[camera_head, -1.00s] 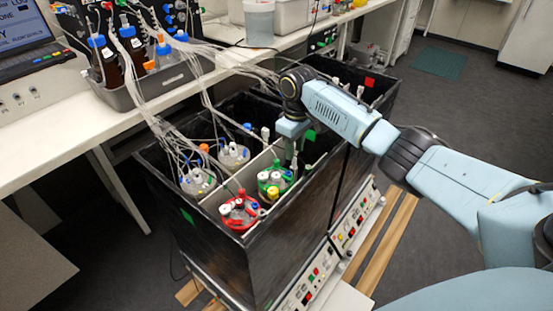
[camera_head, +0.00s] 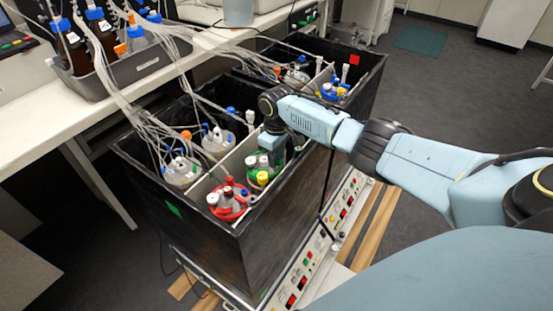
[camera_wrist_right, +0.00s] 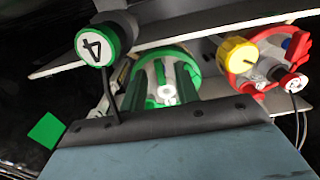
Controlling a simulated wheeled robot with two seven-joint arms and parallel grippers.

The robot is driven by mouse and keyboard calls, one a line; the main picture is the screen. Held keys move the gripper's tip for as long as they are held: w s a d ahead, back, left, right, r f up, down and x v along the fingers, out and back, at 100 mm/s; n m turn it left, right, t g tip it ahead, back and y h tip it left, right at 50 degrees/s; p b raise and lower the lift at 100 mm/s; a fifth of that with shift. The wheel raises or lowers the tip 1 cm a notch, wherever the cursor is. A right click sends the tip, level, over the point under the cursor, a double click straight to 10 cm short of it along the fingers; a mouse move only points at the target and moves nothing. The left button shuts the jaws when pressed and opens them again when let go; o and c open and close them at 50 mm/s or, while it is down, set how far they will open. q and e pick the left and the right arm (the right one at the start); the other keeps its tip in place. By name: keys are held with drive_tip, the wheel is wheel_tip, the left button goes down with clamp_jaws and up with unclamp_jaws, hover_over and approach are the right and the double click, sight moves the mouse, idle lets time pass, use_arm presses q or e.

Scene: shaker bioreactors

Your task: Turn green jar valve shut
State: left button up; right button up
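The green-topped jar (camera_head: 259,174) stands in the near black box, just behind the red-topped jar (camera_head: 230,204). My right gripper (camera_head: 272,154) points down over the green jar and hides part of its lid. In the right wrist view the green jar lid (camera_wrist_right: 183,67) lies ahead, between and beyond my dark fingers (camera_wrist_right: 162,95). The fingers are apart, with a pale fitting (camera_wrist_right: 168,91) showing between them; I cannot tell whether they touch it. My left gripper is out of view.
A pale divider (camera_head: 222,176) runs along the box beside the jars. Two clear jars (camera_head: 182,172) with tubing stand on its other side. The red jar with a yellow cap (camera_wrist_right: 237,54) is close on the right in the wrist view. Tubes hang from the bench bottles.

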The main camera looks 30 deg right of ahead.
drive_tip(key=shift+f, duration=0.25)
clamp_jaws()
